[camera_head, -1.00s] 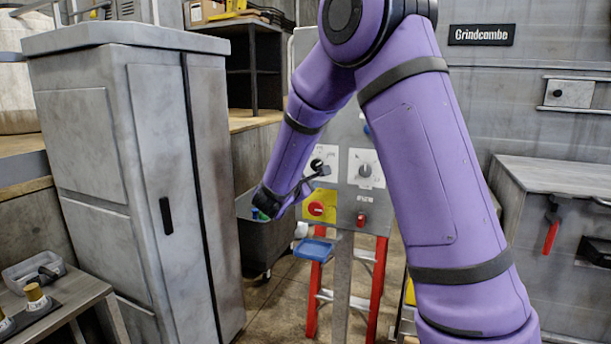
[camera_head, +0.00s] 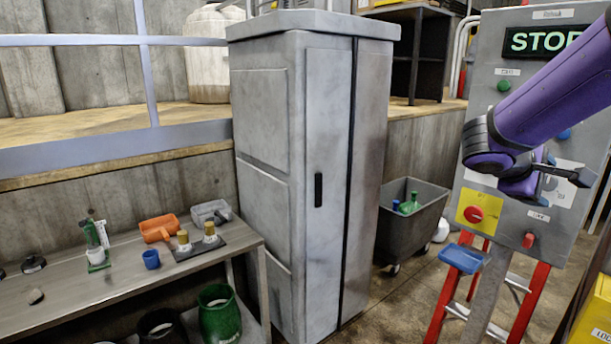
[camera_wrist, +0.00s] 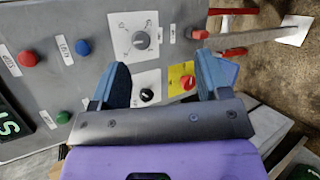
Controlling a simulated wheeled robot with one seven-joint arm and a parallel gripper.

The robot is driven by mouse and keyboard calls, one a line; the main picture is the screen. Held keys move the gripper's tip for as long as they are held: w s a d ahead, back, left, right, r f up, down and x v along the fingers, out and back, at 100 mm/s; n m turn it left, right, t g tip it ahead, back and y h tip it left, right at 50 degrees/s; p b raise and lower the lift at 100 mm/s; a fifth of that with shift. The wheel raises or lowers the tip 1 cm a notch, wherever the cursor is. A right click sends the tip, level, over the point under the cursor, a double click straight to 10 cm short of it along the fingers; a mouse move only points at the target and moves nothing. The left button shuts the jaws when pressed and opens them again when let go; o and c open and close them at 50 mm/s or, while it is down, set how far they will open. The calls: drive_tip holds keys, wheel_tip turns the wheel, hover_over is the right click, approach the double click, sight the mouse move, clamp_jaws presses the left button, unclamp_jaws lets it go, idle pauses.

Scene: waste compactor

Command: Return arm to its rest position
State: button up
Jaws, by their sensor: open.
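My purple arm reaches in from the right edge in the head view, in front of a grey control panel (camera_head: 493,120). My gripper (camera_head: 566,177) is at its end, close to the panel's lower half. In the wrist view my gripper (camera_wrist: 162,85) is open, its two blue-padded fingers apart with nothing between them. Beyond the fingers the panel face (camera_wrist: 90,80) shows a rotary knob (camera_wrist: 142,40), a smaller black knob (camera_wrist: 147,95) and a red button on a yellow plate (camera_wrist: 187,83). I cannot tell the exact gap between fingertips and panel.
A tall grey cabinet (camera_head: 270,130) stands mid-view. A workbench (camera_head: 120,285) at left holds an orange scoop, a blue cup and small items. A dark wheeled bin (camera_head: 412,228) holds green bottles. A red stepladder (camera_head: 450,293) stands below the panel. Some floor shows between.

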drive_tip(key=s+a+m+t+y, duration=0.1)
drive_tip(key=s+a+m+y, duration=0.2)
drive_tip(key=s+a+y, duration=0.3)
drive_tip(key=s+a+m+t+y, duration=0.1)
drive_tip(key=s+a+m+y, duration=0.3)
drive_tip(key=s, duration=1.1)
drive_tip(key=a+y, duration=0.2)
drive_tip(key=a, duration=0.1)
drive_tip(key=shift+a+r, duration=0.3)
drive_tip(key=shift+a, duration=0.1)
